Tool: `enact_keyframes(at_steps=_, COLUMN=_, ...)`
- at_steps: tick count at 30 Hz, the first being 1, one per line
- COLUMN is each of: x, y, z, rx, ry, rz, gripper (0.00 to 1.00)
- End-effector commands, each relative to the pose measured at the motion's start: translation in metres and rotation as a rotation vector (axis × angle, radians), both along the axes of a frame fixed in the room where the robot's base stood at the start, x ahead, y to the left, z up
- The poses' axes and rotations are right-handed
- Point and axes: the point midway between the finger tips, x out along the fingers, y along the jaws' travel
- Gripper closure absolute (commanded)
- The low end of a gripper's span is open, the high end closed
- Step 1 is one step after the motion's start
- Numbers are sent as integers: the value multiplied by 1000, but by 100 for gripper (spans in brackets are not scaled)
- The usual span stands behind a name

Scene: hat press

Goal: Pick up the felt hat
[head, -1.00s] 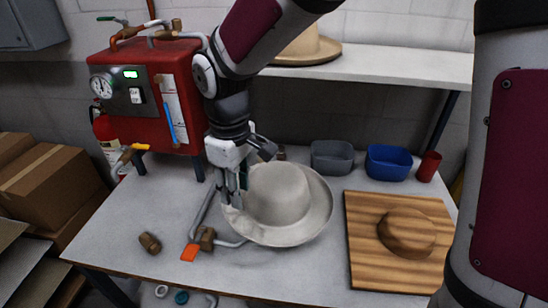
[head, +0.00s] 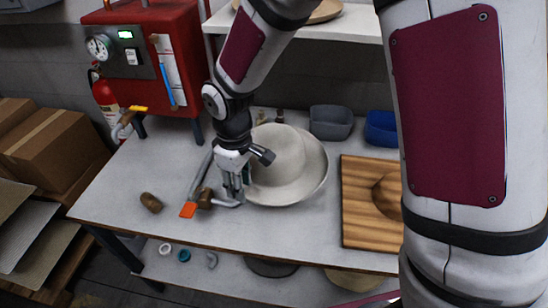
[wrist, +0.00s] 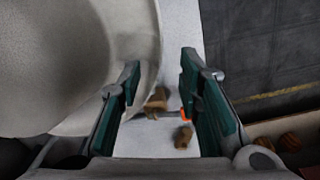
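The cream felt hat (head: 290,160) sits crown up on the grey-white table, its wide brim spread around it. My gripper (head: 236,190) points down at the left front edge of the brim in the head view and covers part of it. In the wrist view the hat (wrist: 60,60) fills the upper left. The two green-padded fingers of my gripper (wrist: 160,100) stand apart, and the brim's edge shows in the gap beside the left finger. Whether either finger touches the brim cannot be told.
A pipe with an orange handle (head: 188,209) lies left of my gripper, near a brown cylinder (head: 151,203). A wooden board with a hat form (head: 360,222) lies to the right. Grey (head: 331,123) and blue (head: 381,129) bins and a red boiler (head: 150,60) stand behind.

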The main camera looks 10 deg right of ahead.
Motion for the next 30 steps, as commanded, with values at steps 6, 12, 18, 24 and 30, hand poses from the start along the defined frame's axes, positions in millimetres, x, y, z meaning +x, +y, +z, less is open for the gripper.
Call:
enact_keyframes(at_steps=6, x=-1, y=-4, z=-31, rx=-1, ry=3, rz=3, gripper=68)
enact_keyframes(at_steps=12, x=0, y=-5, z=-40, rx=0, ry=0, rz=0, gripper=68)
enact_keyframes(at_steps=18, x=1, y=-5, z=-40, rx=0, ry=0, rz=0, gripper=77)
enact_keyframes(at_steps=24, x=1, y=-5, z=-40, rx=0, ry=0, rz=0, gripper=100)
enact_keyframes(at_steps=30, x=1, y=-4, z=-39, rx=0, ry=0, rz=1, gripper=100)
